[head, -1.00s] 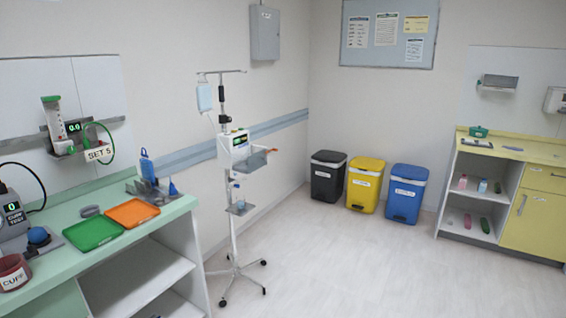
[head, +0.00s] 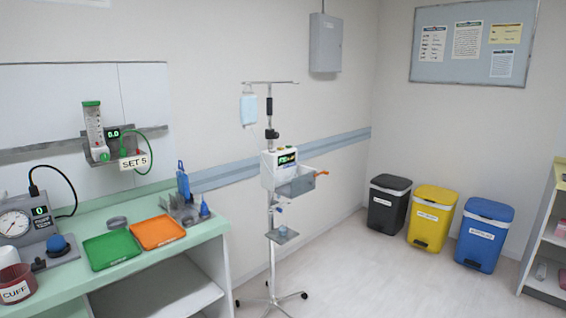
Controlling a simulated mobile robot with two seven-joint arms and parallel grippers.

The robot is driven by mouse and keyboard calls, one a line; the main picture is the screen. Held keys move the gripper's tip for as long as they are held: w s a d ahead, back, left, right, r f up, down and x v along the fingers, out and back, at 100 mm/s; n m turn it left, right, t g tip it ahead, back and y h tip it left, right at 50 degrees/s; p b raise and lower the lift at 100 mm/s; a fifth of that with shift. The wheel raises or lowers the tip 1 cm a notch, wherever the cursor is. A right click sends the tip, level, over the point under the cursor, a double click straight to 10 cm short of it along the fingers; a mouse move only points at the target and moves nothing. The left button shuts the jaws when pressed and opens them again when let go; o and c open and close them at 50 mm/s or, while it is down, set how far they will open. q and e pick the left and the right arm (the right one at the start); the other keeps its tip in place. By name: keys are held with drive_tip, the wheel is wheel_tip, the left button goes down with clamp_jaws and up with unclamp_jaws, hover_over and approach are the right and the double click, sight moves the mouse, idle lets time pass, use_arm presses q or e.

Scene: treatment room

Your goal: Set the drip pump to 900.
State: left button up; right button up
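The drip pump (head: 281,168) is a white box with a small lit display (head: 287,158), too small to read. It is clamped on a wheeled drip stand (head: 272,246) that stands upright on the floor right of the green counter. A grey tray with an orange lever (head: 321,172) is at the pump's right side. A pale blue drip bag (head: 249,110) hangs from the stand's top bar. A small shelf (head: 283,237) is lower on the pole. Neither of my grippers is in view.
The green counter (head: 207,232) at the left holds a green tray (head: 111,250), an orange tray (head: 158,232) and a gauge device (head: 17,227). Black (head: 388,204), yellow (head: 432,218) and blue (head: 484,235) bins stand by the back walls. Floor right of the stand is clear.

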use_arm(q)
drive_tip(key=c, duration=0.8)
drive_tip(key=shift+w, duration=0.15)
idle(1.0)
